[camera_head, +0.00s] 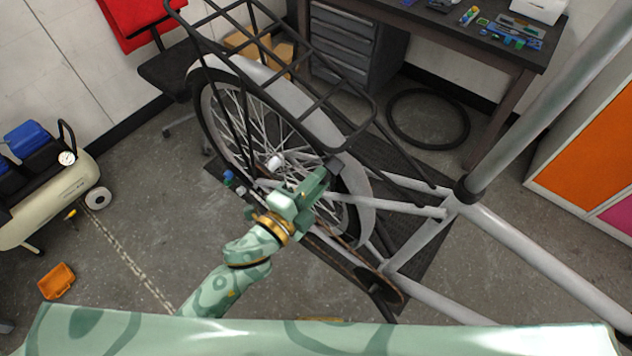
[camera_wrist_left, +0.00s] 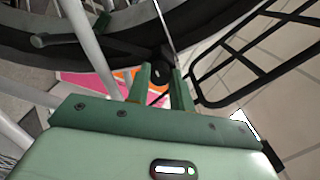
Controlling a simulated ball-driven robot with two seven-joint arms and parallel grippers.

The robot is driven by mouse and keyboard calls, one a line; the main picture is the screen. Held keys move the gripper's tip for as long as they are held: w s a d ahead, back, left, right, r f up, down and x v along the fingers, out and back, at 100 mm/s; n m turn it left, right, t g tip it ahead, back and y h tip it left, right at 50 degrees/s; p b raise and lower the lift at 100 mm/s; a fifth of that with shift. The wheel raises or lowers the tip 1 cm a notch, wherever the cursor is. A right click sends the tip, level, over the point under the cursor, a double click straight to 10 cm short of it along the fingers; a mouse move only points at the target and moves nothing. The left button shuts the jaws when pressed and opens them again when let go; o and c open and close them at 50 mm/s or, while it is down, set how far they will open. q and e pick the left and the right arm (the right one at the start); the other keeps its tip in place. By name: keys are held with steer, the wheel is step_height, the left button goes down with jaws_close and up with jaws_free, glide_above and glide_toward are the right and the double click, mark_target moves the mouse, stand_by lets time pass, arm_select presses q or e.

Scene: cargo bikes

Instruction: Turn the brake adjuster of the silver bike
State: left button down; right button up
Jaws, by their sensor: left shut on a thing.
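The silver bike (camera_head: 525,258) stands with its rear wheel and black rear rack in the middle of the head view. My left gripper (camera_head: 324,174) reaches up to the wheel's near side, by the rear fender. In the left wrist view its two green fingers (camera_wrist_left: 161,80) are closed around a small dark part (camera_wrist_left: 157,71) close to the black tyre (camera_wrist_left: 190,30). This looks like the brake adjuster, but the fingers hide most of it and I cannot see its turn angle. In the head view the gripper covers it. My right gripper is not in view.
The black rack (camera_head: 290,75) hangs over the wheel, and frame tubes fill the right side. A dark mat lies under the bike. A compressor (camera_head: 50,195) and an orange tray (camera_head: 57,281) are at left. A workbench (camera_head: 460,35) stands at the back.

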arm_select(q)
steer(key=shift+w+a+m, duration=0.1)
steer(key=shift+a+m, duration=0.05)
steer(key=shift+m, duration=0.45)
steer(key=c, duration=1.3)
jaws_free()
steer(key=shift+c, duration=0.2)
steer(key=shift+o, duration=0.5)
steer(key=shift+a, duration=0.1)
steer(key=shift+s, duration=0.2)
steer(key=b+v, duration=0.3)
steer(key=v, duration=1.3)
steer(key=shift+a, duration=0.25)
